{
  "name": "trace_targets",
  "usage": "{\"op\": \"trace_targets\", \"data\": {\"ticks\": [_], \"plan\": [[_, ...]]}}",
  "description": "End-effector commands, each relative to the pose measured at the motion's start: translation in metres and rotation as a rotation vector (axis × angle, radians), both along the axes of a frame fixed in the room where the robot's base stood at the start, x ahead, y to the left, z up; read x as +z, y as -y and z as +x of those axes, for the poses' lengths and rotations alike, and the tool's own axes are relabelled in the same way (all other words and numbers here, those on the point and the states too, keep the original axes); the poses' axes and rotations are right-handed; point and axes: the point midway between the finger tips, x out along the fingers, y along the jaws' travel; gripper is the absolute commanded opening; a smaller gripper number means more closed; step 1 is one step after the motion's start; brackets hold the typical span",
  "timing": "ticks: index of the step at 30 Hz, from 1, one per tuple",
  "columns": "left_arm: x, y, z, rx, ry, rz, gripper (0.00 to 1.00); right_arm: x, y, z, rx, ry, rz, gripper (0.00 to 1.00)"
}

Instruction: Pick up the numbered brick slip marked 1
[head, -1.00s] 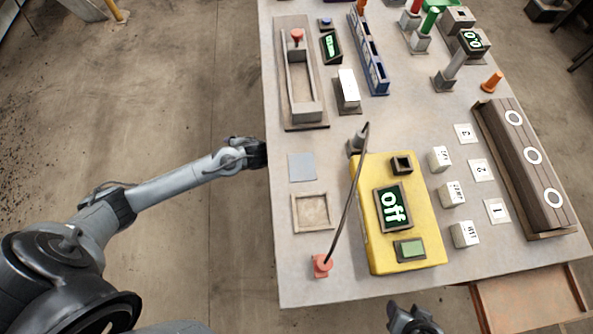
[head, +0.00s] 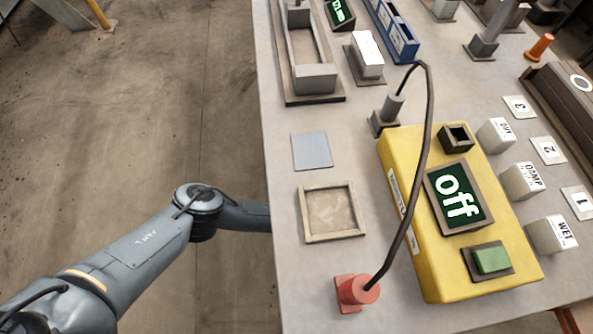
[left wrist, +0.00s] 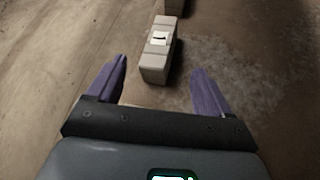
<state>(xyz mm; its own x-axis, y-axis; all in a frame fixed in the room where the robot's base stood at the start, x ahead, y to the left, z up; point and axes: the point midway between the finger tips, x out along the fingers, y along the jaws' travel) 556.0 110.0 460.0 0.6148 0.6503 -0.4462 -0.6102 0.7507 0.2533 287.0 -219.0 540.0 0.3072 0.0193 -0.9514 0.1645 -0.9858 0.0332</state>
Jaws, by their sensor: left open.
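In the left wrist view a grey block (left wrist: 154,70) lies ahead of my left gripper (left wrist: 160,85). A white label (left wrist: 159,38) with a dark mark is on its top; the mark is too small to read surely. My left gripper is open and empty, its two purple fingers apart on either side of the block's near end, not visibly touching it. In the head view the left arm passes out of sight at the table's left edge, so the gripper is hidden there. A white card marked 1 (head: 580,202) lies at the table's right. My right gripper is out of view.
The table (head: 283,235) carries a yellow tester (head: 405,225) reading off, with a dark cable arching to a red plug (head: 358,290). White blocks stand to its right. A shallow empty tray (head: 331,211) is at the left. Another block (left wrist: 174,6) lies farther ahead.

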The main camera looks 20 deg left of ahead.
Motion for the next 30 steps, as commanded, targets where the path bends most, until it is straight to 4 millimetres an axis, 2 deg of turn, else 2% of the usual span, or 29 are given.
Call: {"op": "trace_targets", "data": {"ticks": [6, 14, 24, 30], "plan": [[-0.018, -0.021, 0.019, 0.004, 0.001, -0.001, 0.8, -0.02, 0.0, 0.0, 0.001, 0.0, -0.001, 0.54], [-0.024, -0.032, 0.029, 0.003, 0.001, -0.003, 0.8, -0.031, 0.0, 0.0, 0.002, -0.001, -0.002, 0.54], [-0.04, -0.054, 0.052, 0.004, 0.001, -0.004, 0.8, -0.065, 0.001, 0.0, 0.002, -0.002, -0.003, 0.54], [-0.042, -0.062, 0.059, 0.003, -0.001, -0.004, 0.8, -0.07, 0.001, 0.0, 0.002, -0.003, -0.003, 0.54]]}}
